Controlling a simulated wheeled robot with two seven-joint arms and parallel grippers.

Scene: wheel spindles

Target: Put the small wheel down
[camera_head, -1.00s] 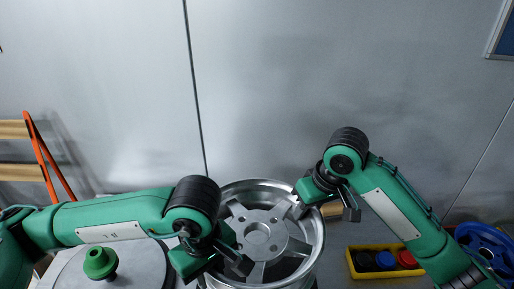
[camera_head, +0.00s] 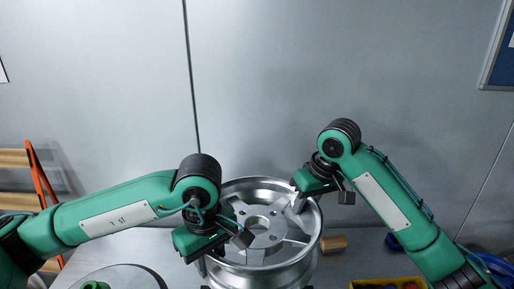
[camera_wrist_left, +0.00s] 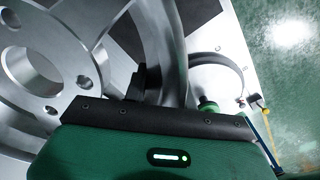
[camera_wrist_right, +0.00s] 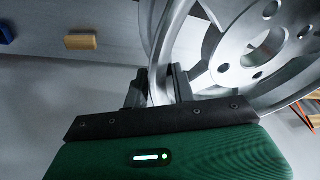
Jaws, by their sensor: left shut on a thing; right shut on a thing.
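The small wheel (camera_head: 276,232) is silver with several spokes and sits between my two arms in the head view, face up. My left gripper (camera_head: 222,247) is shut on its left rim, and my right gripper (camera_head: 320,198) is shut on its right rim. The rim between the fingers also shows in the left wrist view, with the wheel (camera_wrist_left: 60,62) at the left, and in the right wrist view, with the wheel (camera_wrist_right: 228,72) at the right. The wheel's underside is hidden, so I cannot tell whether it touches the table.
A round grey plate (camera_head: 138,275) with a green knob (camera_head: 95,286) lies at the lower left. A wooden block (camera_head: 333,243) lies right of the small wheel.

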